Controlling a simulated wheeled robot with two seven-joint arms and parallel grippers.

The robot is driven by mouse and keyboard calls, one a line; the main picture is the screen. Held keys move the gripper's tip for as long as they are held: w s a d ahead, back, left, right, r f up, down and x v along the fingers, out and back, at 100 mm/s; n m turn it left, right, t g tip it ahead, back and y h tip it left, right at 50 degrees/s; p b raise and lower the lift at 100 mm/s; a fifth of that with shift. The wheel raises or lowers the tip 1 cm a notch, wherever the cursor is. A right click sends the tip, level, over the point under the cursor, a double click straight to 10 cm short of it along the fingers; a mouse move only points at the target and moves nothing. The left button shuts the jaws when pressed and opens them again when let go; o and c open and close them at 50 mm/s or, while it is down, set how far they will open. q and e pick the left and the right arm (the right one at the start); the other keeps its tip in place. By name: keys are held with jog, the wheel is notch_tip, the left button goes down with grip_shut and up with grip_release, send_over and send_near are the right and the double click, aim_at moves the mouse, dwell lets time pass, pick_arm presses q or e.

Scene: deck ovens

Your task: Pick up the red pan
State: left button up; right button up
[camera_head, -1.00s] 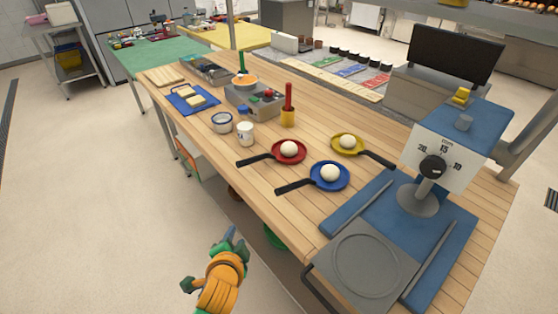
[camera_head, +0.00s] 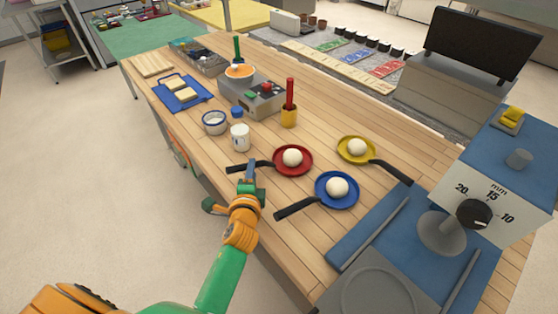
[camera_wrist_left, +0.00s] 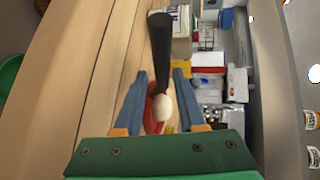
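The red pan (camera_head: 304,165) lies on the wooden table with a white dough ball (camera_head: 292,157) in it. The red pan (camera_wrist_left: 150,112) and dough ball (camera_wrist_left: 163,107) show beyond, partly hidden by the gripper's green body. I cannot tell whether the fingers touch the handle. My right gripper is not in view.
A blue pan (camera_head: 350,200) lies close in front of the red pan, and a yellow pan (camera_head: 370,158) lies behind to the right. A yellow holder (camera_head: 289,117) with a red-handled tool stands behind.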

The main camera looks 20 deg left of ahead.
pick_arm(q)
jog(key=x, duration=0.4)
jog(key=shift+f, duration=0.2)
jog(key=shift+s+r, duration=0.1)
jog(key=shift+s, duration=0.05)
jog(key=shift+c, duration=0.5)
jog(key=shift+s, duration=0.1)
grip_shut()
